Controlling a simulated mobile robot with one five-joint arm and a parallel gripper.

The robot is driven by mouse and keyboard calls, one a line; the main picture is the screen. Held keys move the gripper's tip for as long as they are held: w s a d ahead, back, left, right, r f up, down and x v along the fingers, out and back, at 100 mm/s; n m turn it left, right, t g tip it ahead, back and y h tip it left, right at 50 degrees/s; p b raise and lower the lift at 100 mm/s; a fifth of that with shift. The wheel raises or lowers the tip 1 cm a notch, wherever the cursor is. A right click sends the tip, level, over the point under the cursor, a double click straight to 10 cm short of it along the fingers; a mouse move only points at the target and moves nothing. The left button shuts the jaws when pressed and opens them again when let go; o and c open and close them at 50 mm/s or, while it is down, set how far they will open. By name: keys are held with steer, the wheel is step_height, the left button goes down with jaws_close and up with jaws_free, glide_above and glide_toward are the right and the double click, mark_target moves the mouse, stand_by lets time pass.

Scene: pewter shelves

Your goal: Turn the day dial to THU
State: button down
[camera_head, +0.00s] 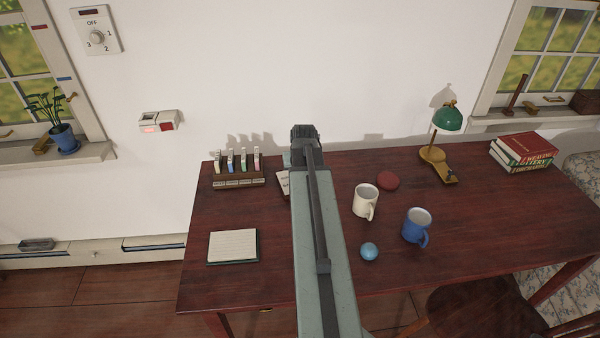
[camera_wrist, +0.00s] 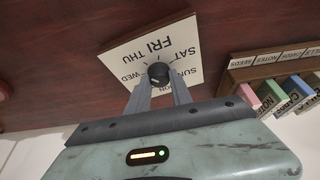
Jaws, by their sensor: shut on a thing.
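The day dial is a cream plate (camera_wrist: 119,54) with a dark round knob (camera_wrist: 158,72) in the wrist view. FRI, THU, SAT, SUN and WED are readable around the knob; another label is partly covered. My gripper (camera_wrist: 158,84) is shut on the knob, one grey finger at each side. A small pale mark shows on the knob, but I cannot tell which day it points at. In the head view my arm hides most of the dial; a pale plate edge (camera_head: 283,184) shows just left of it.
Right of the arm are a cream mug (camera_head: 365,201), a blue mug (camera_head: 416,226), a blue ball (camera_head: 369,252) and a green lamp (camera_head: 447,118).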

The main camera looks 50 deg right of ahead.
steer(key=shift+m, duration=0.6)
steer(key=c, duration=1.1)
jaws_free()
steer(key=shift+c, duration=0.2)
steer(key=p+v, duration=0.7)
steer(key=shift+a+r, duration=0.15)
steer(key=shift+r, duration=0.25)
